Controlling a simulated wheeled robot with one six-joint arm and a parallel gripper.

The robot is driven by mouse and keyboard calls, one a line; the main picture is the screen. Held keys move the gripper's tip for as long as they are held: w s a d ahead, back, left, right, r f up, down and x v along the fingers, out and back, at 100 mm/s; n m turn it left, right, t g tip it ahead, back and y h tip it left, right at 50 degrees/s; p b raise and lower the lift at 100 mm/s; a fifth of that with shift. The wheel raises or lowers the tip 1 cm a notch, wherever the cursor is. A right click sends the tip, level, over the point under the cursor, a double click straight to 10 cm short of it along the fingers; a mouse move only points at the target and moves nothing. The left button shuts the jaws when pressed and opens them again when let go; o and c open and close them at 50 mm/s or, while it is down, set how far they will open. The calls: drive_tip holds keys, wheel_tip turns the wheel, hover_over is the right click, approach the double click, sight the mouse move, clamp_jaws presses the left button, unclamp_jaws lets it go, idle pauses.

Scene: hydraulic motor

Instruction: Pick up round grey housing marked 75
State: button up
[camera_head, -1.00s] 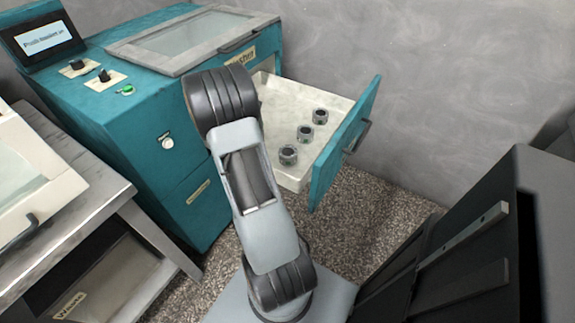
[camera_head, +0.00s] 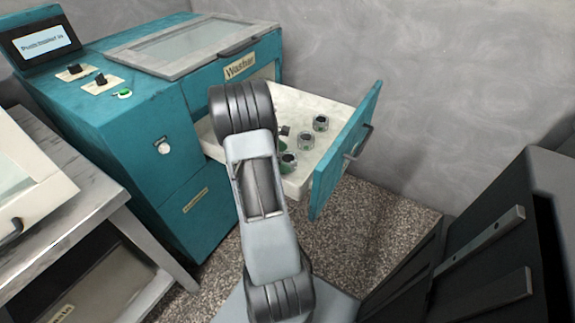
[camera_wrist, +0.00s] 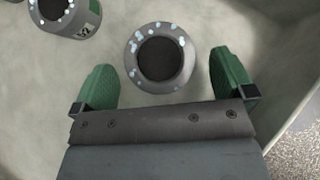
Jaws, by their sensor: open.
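Three round grey housings with dark bores stand in the open drawer. In the head view they are the near housing (camera_head: 289,160), the middle housing (camera_head: 305,141) and the far housing (camera_head: 320,123). In the wrist view, one housing (camera_wrist: 160,58) stands between the green fingertips of my gripper (camera_wrist: 165,76), with a gap on each side. My gripper is open and above the drawer floor. Another housing (camera_wrist: 66,15) at the top left has a side label, too small to read surely. I see no number on the housing between my fingers.
The white drawer tray (camera_head: 283,98) extends from the teal washer (camera_head: 150,110); its teal front (camera_head: 343,150) stands right of the housings. A drawer wall (camera_wrist: 285,70) is close to my right finger. A grey workbench (camera_head: 75,215) stands at left.

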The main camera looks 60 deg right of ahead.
drive_tip(key=x, duration=0.2)
drive_tip(key=shift+s+d+f+b, duration=0.15)
drive_tip(key=shift+s+f+b, duration=0.1)
drive_tip(key=shift+f+b, duration=0.05)
drive_tip(key=shift+r, duration=0.1)
drive_tip(key=c, duration=1.2)
